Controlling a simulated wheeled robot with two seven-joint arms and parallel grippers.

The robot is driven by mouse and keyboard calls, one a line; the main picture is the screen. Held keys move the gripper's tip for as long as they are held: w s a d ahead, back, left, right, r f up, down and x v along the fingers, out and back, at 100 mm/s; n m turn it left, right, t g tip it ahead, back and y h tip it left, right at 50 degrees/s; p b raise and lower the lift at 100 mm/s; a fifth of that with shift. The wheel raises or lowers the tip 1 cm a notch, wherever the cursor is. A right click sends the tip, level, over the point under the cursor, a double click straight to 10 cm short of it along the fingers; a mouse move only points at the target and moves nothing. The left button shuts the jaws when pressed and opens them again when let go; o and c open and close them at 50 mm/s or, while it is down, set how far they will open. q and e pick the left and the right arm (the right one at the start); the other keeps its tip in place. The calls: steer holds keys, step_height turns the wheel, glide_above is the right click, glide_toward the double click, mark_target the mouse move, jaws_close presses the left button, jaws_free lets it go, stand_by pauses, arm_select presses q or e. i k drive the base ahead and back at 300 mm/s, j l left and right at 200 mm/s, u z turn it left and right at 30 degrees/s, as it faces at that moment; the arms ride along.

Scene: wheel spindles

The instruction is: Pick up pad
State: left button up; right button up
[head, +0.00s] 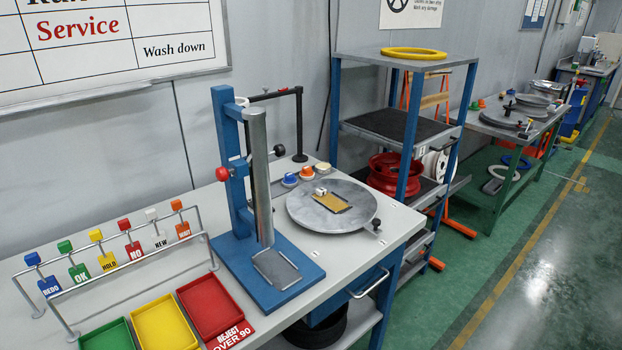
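A flat tan pad (331,202) with a dark edge lies on the round grey turntable plate (357,213) on the bench. A small white and orange block (320,191) sits at its upper left end. A flat grey plate-like piece (277,268) lies on the blue base of the press stand (258,288). I cannot tell for sure which flat piece is the pad. Neither of my grippers is in view.
Green (108,336), yellow (165,325) and red (210,305) trays stand at the bench front, below a rail of coloured tags (108,261). Small coloured caps (291,180) sit behind the turntable. A shelf rack (402,60) with wheels stands right of the bench.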

mark_target(306, 173)
steer(key=l+u, duration=0.2)
steer(key=u, duration=0.75)
steer(key=l+u, duration=0.25)
steer(key=l, duration=0.2)
steer(key=l+u, duration=0.2)
steer(key=l, duration=0.25)
steer(key=k+l+u, duration=0.25)
steer(key=l, duration=0.15)
steer(key=l+u, duration=0.2)
steer(key=l, duration=0.25)
steer(key=k+l+u, duration=0.25)
steer(key=l, duration=0.15)
steer(key=i, duration=0.1)
